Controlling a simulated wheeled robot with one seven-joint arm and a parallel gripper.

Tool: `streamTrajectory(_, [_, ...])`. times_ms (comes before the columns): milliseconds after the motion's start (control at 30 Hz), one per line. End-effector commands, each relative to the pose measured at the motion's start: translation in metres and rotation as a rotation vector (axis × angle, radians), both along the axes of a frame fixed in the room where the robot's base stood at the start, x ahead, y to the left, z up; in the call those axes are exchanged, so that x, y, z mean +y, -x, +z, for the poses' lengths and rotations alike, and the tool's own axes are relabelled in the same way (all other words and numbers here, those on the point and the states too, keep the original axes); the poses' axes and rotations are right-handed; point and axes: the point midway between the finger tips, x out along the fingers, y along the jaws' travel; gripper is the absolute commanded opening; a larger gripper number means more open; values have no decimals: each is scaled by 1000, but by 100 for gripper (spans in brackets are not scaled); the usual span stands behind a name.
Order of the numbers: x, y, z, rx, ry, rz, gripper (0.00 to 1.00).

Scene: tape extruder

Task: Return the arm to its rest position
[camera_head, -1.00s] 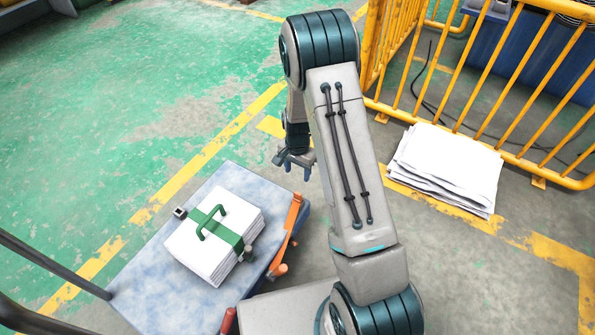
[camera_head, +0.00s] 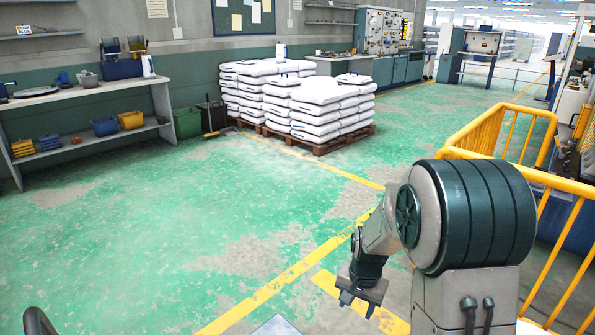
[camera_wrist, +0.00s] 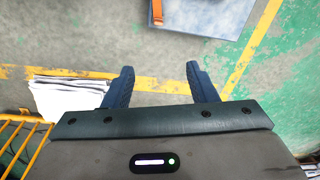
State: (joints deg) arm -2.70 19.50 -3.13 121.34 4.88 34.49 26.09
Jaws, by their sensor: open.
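My arm is folded at the lower right of the head view, with its large elbow joint close to the camera. My gripper (camera_head: 358,302) hangs from the far side of the arm, fingers pointing down above the floor. In the wrist view my gripper (camera_wrist: 160,85) shows two dark blue fingers set wide apart, with only grey floor and a yellow line between them. The gripper is open and holds nothing.
A yellow railing (camera_head: 483,130) stands close on the right. Sack pallets (camera_head: 313,110) and a shelf (camera_head: 88,138) stand farther back; green floor between is clear. The wrist view shows a stack of white sheets (camera_wrist: 58,98) and the cart's platform edge (camera_wrist: 212,18).

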Motion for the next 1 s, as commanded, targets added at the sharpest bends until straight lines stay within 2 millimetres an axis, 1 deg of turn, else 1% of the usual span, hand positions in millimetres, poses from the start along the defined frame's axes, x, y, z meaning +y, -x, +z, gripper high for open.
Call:
streamTrajectory(33, [0, 8, 38, -14, 1, 23, 52])
streamTrajectory(100, [0, 20, 71, -28, 3, 61, 52])
streamTrajectory(167, [0, 30, 98, -40, 6, 94, 52])
streamTrajectory(200, [0, 38, 116, -47, 9, 116, 52])
streamTrajectory(267, [0, 49, 141, -57, 13, 148, 52])
streamTrajectory(300, [0, 57, 158, -66, 16, 168, 52])
streamTrajectory(500, [-1, 99, 235, -102, 39, 274, 52])
streamTrajectory(700, [-3, 143, 302, -137, 69, 378, 52])
streamTrajectory(800, [-4, 163, 327, -150, 86, 424, 52])
streamTrajectory(900, [-5, 179, 344, -160, 101, 460, 52])
streamTrajectory(1000, [-5, 189, 353, -166, 111, 484, 52])
